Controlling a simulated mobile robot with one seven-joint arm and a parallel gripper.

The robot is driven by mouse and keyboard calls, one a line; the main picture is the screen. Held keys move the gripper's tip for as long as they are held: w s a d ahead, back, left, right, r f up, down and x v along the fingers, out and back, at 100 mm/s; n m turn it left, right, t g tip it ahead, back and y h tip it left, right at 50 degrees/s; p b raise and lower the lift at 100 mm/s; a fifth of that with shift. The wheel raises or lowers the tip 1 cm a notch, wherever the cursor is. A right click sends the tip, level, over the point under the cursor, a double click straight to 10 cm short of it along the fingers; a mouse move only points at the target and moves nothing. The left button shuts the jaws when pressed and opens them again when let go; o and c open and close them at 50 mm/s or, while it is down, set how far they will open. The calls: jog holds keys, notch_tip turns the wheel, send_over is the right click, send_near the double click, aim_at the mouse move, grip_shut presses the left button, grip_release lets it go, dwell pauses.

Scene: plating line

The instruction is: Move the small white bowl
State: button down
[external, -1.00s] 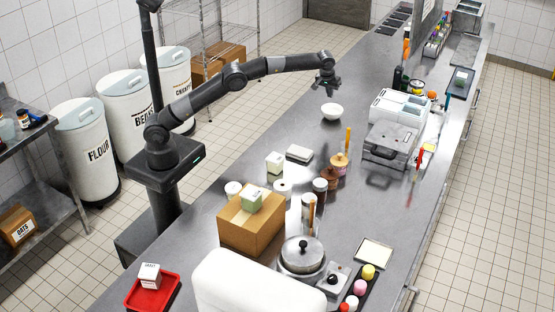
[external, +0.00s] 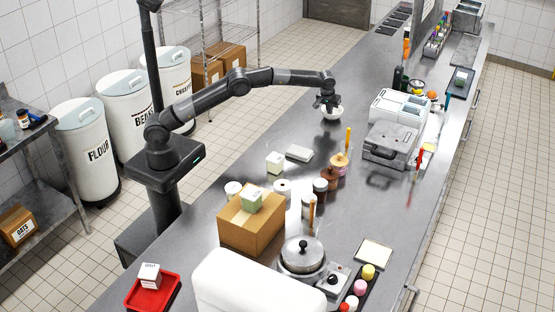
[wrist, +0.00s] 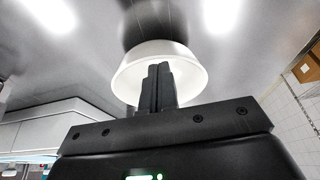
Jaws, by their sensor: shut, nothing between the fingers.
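The small white bowl (external: 336,114) stands on the steel counter, left of the grey machine. In the wrist view the bowl (wrist: 190,68) is just beyond my fingers and partly hidden by them. My gripper (external: 327,107) is low at the bowl, overlapping its upper left part in the external view. In the wrist view the two dark fingers of my gripper (wrist: 158,68) are together, with nothing between them. Whether they touch the bowl I cannot tell.
The grey and white machine (external: 390,135) stands right of the bowl. A flat whitish block (external: 299,152), a small white carton (external: 275,162) and jars (external: 320,187) stand nearer the camera. The counter left of and beyond the bowl is clear.

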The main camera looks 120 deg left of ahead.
jog(key=shift+d, duration=0.8)
jog(key=d, duration=2)
jog(key=shift+d, duration=0.2)
